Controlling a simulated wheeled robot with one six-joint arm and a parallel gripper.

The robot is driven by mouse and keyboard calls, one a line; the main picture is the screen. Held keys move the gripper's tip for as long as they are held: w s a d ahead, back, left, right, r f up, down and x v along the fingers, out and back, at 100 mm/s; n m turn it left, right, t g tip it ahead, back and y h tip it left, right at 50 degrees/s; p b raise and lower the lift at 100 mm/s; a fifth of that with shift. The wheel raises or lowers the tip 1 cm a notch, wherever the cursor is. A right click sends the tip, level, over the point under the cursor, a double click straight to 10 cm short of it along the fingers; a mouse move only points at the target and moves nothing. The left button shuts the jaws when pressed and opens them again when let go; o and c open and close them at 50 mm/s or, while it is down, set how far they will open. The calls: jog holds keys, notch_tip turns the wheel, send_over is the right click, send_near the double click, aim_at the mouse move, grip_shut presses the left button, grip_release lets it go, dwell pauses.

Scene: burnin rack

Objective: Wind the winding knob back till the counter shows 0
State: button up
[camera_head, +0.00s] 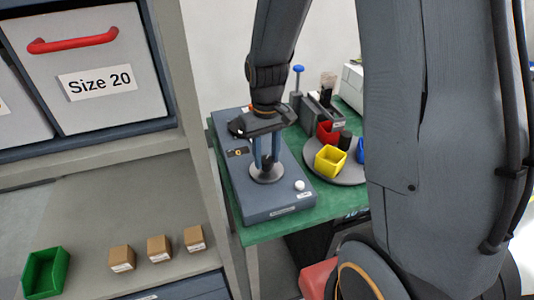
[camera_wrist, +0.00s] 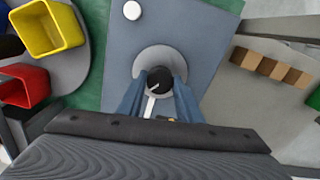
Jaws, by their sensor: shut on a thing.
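The winding knob (camera_wrist: 159,78) is a black round knob with a white pointer line, on a pale grey disc (camera_wrist: 148,58) on top of a blue-grey box (camera_head: 279,200). My gripper (camera_wrist: 160,84) points straight down over the box with its two blue fingers on either side of the knob, shut on it. In the head view my gripper (camera_head: 266,160) stands on the same disc, and the fingers partly hide the knob. A small display (camera_head: 238,152) sits on the box left of the fingers. Its reading is too small to tell.
A white button (camera_head: 299,185) is on the box's near end. Right of the box, a round grey tray (camera_head: 347,174) bears yellow (camera_head: 329,158) and red (camera_head: 327,132) bins. A shelf with small brown boxes (camera_head: 159,247) and a green bin (camera_head: 45,271) stands at left.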

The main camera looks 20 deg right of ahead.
aim_at(267, 159)
jog(key=shift+m+p, duration=0.3)
jog(key=shift+m, duration=0.9)
jog(key=shift+w, duration=0.1)
jog(key=o, duration=1)
jog(key=shift+o, duration=0.2)
jog(key=shift+r+b, duration=0.9)
jog(key=shift+r, duration=3.05)
